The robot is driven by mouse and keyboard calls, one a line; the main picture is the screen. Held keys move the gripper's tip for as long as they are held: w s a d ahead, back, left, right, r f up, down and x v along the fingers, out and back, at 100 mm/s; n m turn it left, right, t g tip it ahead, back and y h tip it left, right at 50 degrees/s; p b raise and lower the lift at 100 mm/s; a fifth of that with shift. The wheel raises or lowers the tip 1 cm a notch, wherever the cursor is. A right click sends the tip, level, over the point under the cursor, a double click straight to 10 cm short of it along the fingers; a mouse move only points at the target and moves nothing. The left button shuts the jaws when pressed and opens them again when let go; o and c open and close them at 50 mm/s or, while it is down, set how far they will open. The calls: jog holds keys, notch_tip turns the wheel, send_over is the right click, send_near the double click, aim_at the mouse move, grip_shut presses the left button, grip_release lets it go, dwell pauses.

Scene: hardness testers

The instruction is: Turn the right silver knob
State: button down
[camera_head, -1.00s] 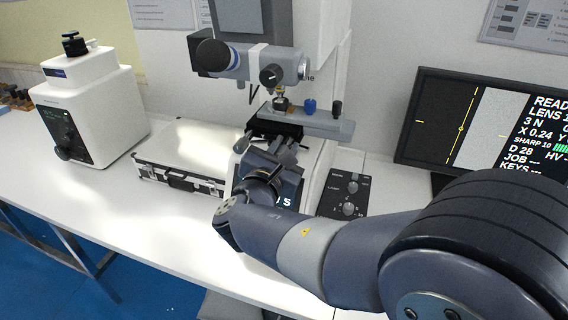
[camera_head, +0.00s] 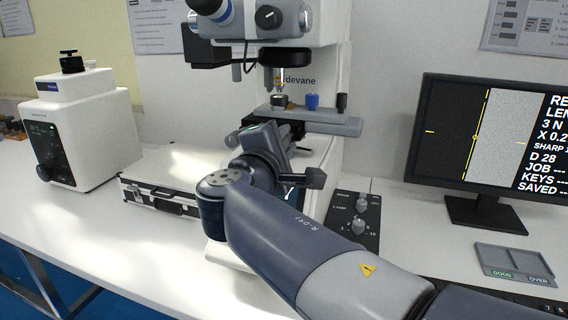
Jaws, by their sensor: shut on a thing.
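My gripper (camera_head: 270,140) is at the front of the hardness tester's stage (camera_head: 305,120), seen from behind. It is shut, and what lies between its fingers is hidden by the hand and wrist. It covers the spot where the stage's silver knobs are, so the right silver knob does not show clearly. The tester (camera_head: 330,60) stands upright against the wall, with a silver-ended knob (camera_head: 305,18) high on its right side, well above my gripper.
A control box (camera_head: 353,218) with small knobs stands right of my forearm. A monitor (camera_head: 488,135) and a grey tray (camera_head: 513,263) are further right. A silver case (camera_head: 160,192) lies left of my wrist, with a white machine (camera_head: 75,125) beyond. The table's front left is clear.

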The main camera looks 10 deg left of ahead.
jog(key=m+b, duration=0.3)
jog(key=shift+f, duration=0.3)
jog(key=shift+r+m+b, duration=0.15)
jog(key=shift+m+b, duration=0.65)
jog(key=shift+b, duration=0.2)
jog(key=c, duration=1.2)
grip_release()
jog(key=shift+r, duration=0.1)
jog(key=shift+c, duration=0.2)
jog(key=s, duration=1)
jog(key=shift+s+a, duration=0.4)
jog(key=shift+a, duration=0.05)
jog(key=shift+w, duration=0.1)
